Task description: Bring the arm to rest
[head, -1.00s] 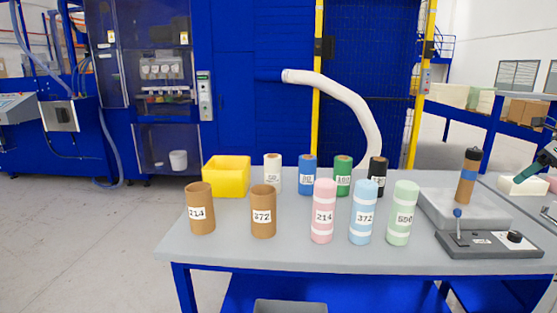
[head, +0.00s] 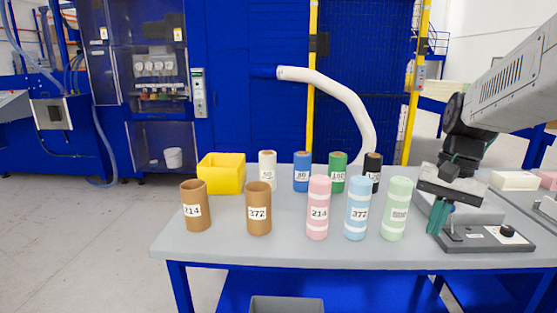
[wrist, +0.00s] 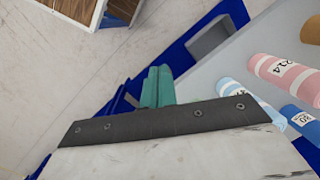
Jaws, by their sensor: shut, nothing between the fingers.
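My gripper (head: 438,222) hangs at the right of the table in the head view, in front of the grey device, with its teal fingers pointing down. The fingers (wrist: 158,85) are together and empty in the wrist view. The base with the lever and black knob (head: 492,241) is partly visible below the gripper. The green foam roll (head: 397,210) stands just left of the gripper, apart from it.
Pink (head: 318,207) and blue (head: 357,209) foam rolls and brown tubes (head: 196,206) stand along the table (head: 300,248). Behind them are a yellow bin (head: 221,174) and several smaller rolls. A grey bin (head: 287,305) sits below. The table's front left is clear.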

